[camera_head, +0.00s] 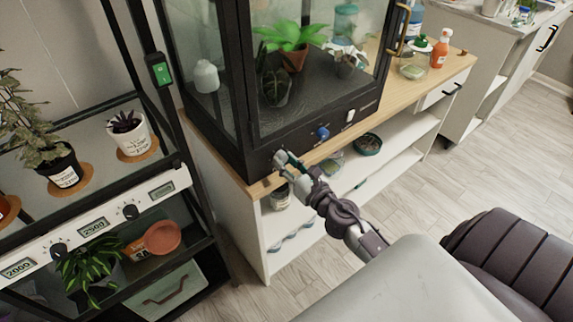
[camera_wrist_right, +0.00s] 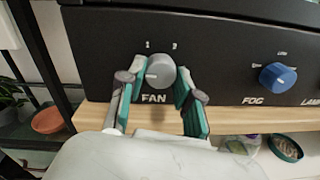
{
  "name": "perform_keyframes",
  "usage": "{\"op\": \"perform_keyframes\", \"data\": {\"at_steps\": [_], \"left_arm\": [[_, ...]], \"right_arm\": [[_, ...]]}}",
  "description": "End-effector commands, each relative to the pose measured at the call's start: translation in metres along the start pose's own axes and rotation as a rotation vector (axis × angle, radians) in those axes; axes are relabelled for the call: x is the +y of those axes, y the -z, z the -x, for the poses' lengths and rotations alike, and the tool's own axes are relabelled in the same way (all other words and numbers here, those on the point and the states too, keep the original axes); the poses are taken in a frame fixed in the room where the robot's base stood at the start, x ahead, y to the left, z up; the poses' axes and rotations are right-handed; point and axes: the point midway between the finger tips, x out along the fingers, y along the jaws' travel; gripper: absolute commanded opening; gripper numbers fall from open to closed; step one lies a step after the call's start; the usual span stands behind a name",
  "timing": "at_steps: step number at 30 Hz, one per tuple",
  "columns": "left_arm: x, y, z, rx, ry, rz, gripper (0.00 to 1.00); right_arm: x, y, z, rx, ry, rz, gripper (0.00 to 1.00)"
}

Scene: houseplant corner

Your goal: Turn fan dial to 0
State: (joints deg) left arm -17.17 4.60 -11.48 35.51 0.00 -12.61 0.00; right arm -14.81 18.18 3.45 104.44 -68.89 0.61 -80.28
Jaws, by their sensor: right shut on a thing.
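The grey round fan dial (camera_wrist_right: 160,68) is on the black front panel of the glass cabinet, above the word FAN. Its white pointer mark faces left in the right wrist view. Two small marks show above the dial; any mark at its left is hidden by a finger. My right gripper (camera_wrist_right: 158,85) has one green-padded finger on each side of the dial and is shut on it. In the head view my right gripper (camera_head: 287,163) reaches the panel's lower left corner. My left gripper is not in view.
The blue fog knob (camera_wrist_right: 278,77) is right of the fan dial, and also shows in the head view (camera_head: 322,132). A white switch (camera_head: 350,115) is further right. A wooden shelf edge (camera_wrist_right: 230,122) runs just below the panel. A plant rack (camera_head: 100,215) stands at left.

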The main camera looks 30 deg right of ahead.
Motion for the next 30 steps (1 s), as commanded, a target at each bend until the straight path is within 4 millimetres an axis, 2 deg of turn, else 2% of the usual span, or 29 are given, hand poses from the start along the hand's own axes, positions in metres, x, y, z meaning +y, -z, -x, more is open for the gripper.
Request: {"op": "perform_keyframes", "data": {"at_steps": [17, 18, 22, 30], "left_arm": [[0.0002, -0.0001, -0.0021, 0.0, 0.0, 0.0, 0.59], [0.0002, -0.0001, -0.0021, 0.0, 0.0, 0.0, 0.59], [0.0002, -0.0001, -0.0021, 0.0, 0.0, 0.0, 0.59], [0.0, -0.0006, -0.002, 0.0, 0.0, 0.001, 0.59]], "right_arm": [[0.0002, 0.0032, 0.001, 0.005, -0.001, 0.036, 0.0], [0.0002, 0.0032, 0.001, 0.005, -0.001, 0.036, 0.35], [0.0002, 0.0026, 0.0008, 0.003, -0.001, 0.036, 0.57], [0.0001, 0.0011, 0.0004, 0.001, 0.0, 0.035, 0.59]]}}
